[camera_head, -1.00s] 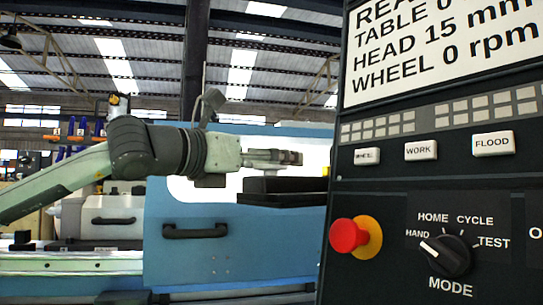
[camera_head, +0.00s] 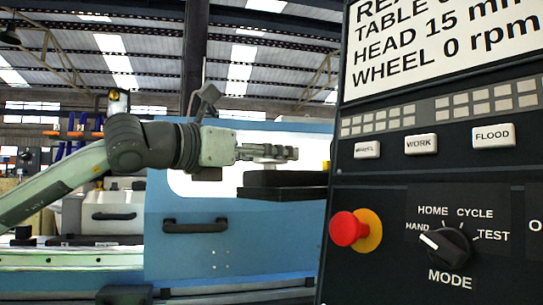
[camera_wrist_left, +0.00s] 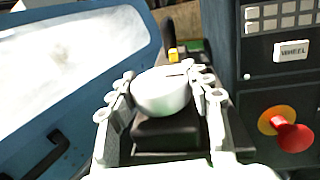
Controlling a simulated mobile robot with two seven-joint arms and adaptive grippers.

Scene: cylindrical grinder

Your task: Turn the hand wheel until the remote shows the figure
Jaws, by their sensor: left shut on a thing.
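My left gripper (camera_head: 284,152) reaches in from the left, level, above a black box-shaped block (camera_head: 285,180). In the left wrist view its fingers (camera_wrist_left: 164,78) stand on either side of a pale round knob-like piece, which looks like the hand wheel (camera_wrist_left: 160,95). They are shut on it. A dark block (camera_wrist_left: 165,134) lies beneath the wheel. In the head view the fingers hide most of the wheel. The display (camera_head: 440,42) at the upper right reads HEAD 15 mm and WHEEL 0 rpm; its top and right are cut off. My right gripper is not in view.
The dark control panel (camera_head: 400,270) stands close on the right, with a red emergency stop (camera_head: 348,229) and a mode knob (camera_head: 447,246). The blue machine front (camera_head: 240,260) with a black handle (camera_head: 195,225) is below my left arm.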

